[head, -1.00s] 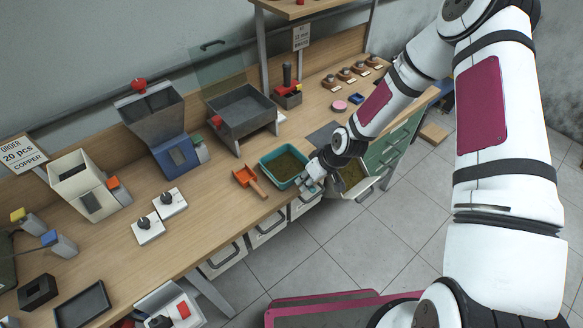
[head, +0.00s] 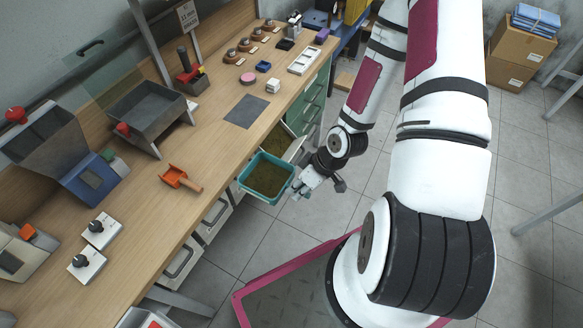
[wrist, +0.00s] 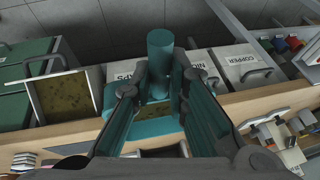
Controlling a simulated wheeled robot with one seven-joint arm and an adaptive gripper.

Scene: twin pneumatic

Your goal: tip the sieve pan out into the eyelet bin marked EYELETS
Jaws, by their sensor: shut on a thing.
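The teal sieve pan (head: 262,194) holds a layer of olive-brown small pieces. It is roughly level at the bench's front edge, beside an open drawer bin. My gripper (head: 302,186) is at its right side, shut on the pan. In the wrist view a teal upright grip (wrist: 161,52) stands between my fingers, with part of the pan (wrist: 150,127) below. The open bin (head: 297,150) pulled out of the green cabinet holds similar olive-brown pieces. It also shows at the left in the wrist view (wrist: 36,103). I cannot read an EYELETS label on it.
An orange scoop (head: 174,175) lies on the bench left of the pan. A grey mat (head: 246,111) and a grey raised tray (head: 150,110) are farther back. White bins, one marked COPPER (wrist: 241,62), hang under the bench edge. Floor is open to the right.

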